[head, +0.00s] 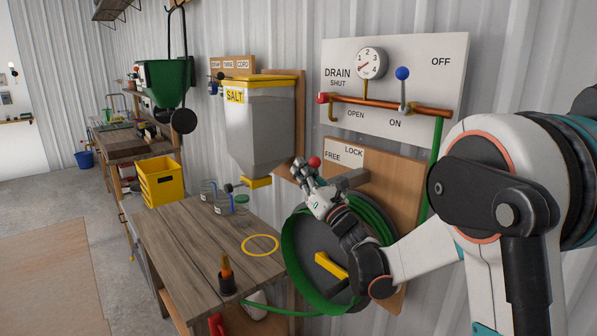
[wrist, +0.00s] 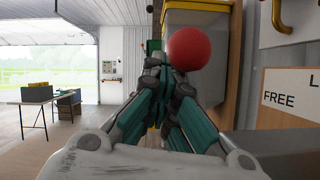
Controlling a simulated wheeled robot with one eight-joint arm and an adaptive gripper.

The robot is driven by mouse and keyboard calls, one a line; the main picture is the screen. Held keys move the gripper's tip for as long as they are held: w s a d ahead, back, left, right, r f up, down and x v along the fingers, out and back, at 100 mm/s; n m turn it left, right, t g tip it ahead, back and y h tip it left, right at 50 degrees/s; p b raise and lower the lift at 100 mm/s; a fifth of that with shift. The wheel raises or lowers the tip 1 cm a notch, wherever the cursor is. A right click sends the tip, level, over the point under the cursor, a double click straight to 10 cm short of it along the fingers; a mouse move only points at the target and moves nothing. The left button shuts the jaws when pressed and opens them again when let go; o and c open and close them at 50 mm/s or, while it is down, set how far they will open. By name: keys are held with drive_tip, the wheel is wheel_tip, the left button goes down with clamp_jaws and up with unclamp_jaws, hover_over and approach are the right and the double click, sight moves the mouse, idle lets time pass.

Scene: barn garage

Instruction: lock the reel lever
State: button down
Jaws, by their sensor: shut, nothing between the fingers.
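The reel lever's red ball knob (head: 314,162) stands just left of the word FREE on the wooden reel board (head: 385,190); LOCK is printed further right. The lever's rod is mostly hidden behind my gripper. My gripper (head: 301,169) is shut and empty, its fingertips to the left of the knob. In the wrist view the red knob (wrist: 197,48) shows large, just right of and above the closed fingertips (wrist: 163,66). I cannot tell whether they touch. The hose reel (head: 318,245) with green hose and a yellow bar hangs below my gripper.
A salt hopper (head: 262,125) hangs on the wall to the left. A wooden workbench (head: 190,235) below holds a yellow ring (head: 261,245) and a dark bottle (head: 227,275). A drain panel (head: 440,75) with a copper pipe and blue-knobbed lever is above.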

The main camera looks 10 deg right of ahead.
drive_tip(key=v, duration=1.2)
drive_tip(key=s+a+f+n+g+h, duration=0.1)
drive_tip(key=s+a+n+g, duration=0.4)
drive_tip(key=n, duration=0.4)
drive_tip(key=s+a+f+n+g+h, duration=0.1)
drive_tip(key=s+a+f+n+g, duration=0.2)
drive_tip(key=s+n, duration=0.45)
drive_tip(key=s+d+f+n+g+h, duration=0.2)
drive_tip(key=s+d+f+n+h, duration=0.1)
drive_tip(key=s+d+n+h, duration=0.2)
drive_tip(key=s+d+f+n+g+h, duration=0.2)
drive_tip(key=s+d+f+n+h, duration=0.2)
drive_tip(key=s+d+n, duration=0.5)
drive_tip(key=s+n+h, duration=0.1)
drive_tip(key=s, duration=0.4)
drive_tip(key=shift+g, duration=0.4)
drive_tip(key=shift+n, duration=0.25)
